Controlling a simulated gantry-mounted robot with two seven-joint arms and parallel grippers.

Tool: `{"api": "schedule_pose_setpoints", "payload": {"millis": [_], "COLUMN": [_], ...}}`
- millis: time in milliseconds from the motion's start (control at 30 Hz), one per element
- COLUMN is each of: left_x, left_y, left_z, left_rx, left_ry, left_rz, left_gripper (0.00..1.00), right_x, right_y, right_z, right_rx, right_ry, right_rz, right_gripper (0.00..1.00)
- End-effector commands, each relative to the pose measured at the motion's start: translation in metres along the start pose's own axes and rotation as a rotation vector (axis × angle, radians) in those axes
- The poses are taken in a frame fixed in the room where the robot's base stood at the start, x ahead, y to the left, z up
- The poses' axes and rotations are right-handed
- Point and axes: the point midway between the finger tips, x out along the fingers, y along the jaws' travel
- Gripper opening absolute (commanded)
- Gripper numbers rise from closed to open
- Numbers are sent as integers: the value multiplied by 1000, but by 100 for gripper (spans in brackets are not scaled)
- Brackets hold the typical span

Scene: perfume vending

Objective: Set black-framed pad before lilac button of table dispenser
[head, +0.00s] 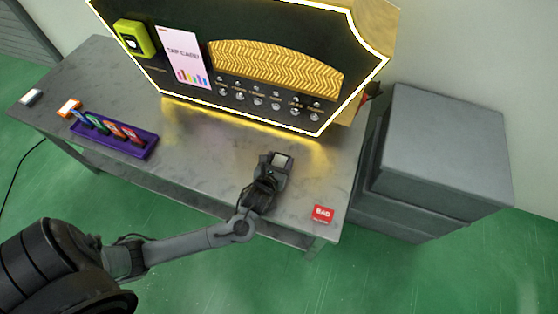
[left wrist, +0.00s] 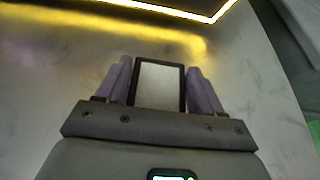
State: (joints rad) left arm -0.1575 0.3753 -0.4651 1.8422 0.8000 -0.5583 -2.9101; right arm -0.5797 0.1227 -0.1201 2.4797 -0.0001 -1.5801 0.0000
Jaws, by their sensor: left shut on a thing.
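My left gripper (head: 278,166) is over the front right part of the table, before the dispenser (head: 180,97). It is shut on the black-framed pad (head: 282,159), which has a pale grey face. In the left wrist view the pad (left wrist: 159,86) sits upright in the picture between the two purple fingers of the gripper (left wrist: 158,88). I cannot tell whether the pad touches the tabletop. The dispenser has a black front with a glowing edge and two rows of small round buttons (head: 257,96); their colours are too small to tell. My right gripper is not in view.
A purple tray (head: 115,147) with several coloured items stands at the left of the grey table (head: 205,150). An orange-and-white piece (head: 68,107) and a white piece (head: 31,97) lie farther left. A red "BAD" block (head: 322,213) is at the front right. A grey cabinet (head: 445,130) stands right.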

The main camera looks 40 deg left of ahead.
Motion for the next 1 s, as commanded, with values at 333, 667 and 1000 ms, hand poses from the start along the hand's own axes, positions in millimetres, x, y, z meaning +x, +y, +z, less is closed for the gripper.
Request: {"api": "schedule_pose_setpoints", "payload": {"millis": [333, 667, 1000], "left_x": [0, 3, 5], "left_y": [0, 0, 0], "left_z": [-1, -6, -11], "left_rx": [0, 1, 0], "left_ry": [0, 0, 0], "left_rz": [0, 0, 0], "left_gripper": [38, 38, 76], "right_x": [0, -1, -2], "right_y": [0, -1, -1], "right_z": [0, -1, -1], "right_rx": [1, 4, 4], "right_ry": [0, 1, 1], "right_rz": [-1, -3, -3], "right_gripper": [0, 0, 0]}}
